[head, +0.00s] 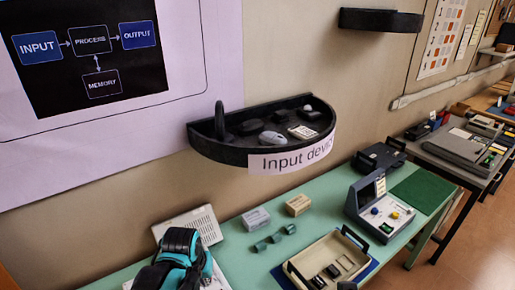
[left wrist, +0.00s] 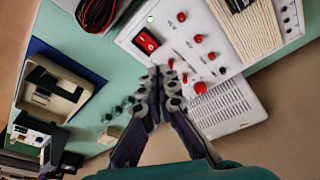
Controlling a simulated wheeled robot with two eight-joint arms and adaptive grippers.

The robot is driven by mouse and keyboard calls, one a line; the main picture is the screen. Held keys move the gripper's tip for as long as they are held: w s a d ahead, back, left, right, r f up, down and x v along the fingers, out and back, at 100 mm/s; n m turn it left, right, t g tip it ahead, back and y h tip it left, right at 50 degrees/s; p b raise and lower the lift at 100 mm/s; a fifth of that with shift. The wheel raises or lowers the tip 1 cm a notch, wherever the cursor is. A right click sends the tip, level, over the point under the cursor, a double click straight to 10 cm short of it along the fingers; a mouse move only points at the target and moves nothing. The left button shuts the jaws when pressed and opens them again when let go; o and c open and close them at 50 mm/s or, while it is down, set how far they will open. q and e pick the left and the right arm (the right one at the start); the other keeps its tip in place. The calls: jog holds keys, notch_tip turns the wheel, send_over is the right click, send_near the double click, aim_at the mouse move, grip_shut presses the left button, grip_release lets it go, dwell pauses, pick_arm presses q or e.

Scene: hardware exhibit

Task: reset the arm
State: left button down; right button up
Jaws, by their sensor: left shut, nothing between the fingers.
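The task line names no object apart from the arm. My left arm (head: 182,262) shows in the head view at the bottom left, teal and black, over the green table. My left gripper (left wrist: 168,80) shows in the left wrist view with its dark fingers together at the tips and nothing between them. The tips appear in front of a white control panel (left wrist: 205,62) with red knobs and a red switch. I cannot tell how far above it they are. My right gripper is not in view.
A green table (head: 240,238) carries a beige tray (head: 330,262), small boxes (head: 256,218) and a grey console (head: 378,208). A black wall shelf (head: 222,150) labelled "Input device" juts out above it. A second table (head: 465,160) with devices stands at the right.

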pick_arm(q)
jog(key=s+a+r+t+b, duration=0.2)
jog(key=s+t, duration=0.2)
jog(key=s, duration=0.3)
jog(key=shift+a+m, duration=0.3)
jog(key=w+d+m+g+h+p, duration=0.2)
jog(key=w+m+g+p, duration=0.2)
jog(key=w+m, duration=0.3)
jog(key=m+p, duration=0.1)
jog(key=m, duration=0.3)
jog(key=shift+g, duration=0.3)
jog(key=shift+w+d+f, duration=0.1)
jog(key=b+x, duration=0.2)
jog(key=x, duration=0.4)
jog(key=b+x, duration=0.3)
jog(key=x, duration=0.3)
jog(key=shift+f, duration=0.3)
jog(key=shift+a+f+b, duration=0.25)
jog(key=shift+f+b, duration=0.1)
jog(key=shift+f, duration=0.25)
